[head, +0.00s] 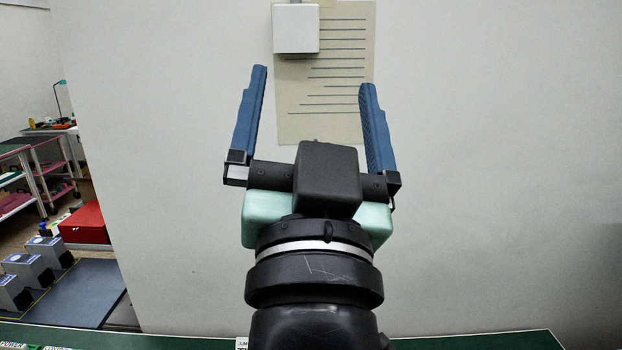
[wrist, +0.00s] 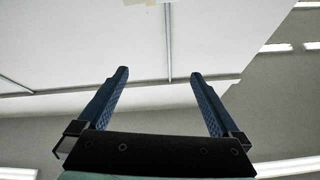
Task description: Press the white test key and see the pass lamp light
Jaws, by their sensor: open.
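My gripper (head: 312,77) is open and empty, its two blue fingers pointing up in front of a pale wall. It also shows in the wrist view (wrist: 159,72), with both fingers apart and nothing between them. I cannot make out the white test key or the pass lamp in either view. The soft starter is not recognisable in either view.
A white box (head: 296,28) and a lined beige sheet (head: 340,120) are on the wall behind my fingers. A green table edge (head: 480,341) runs along the bottom. Left are a red box (head: 85,223), grey units (head: 30,268) and shelving. A thin pipe (wrist: 168,45) shows in the wrist view.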

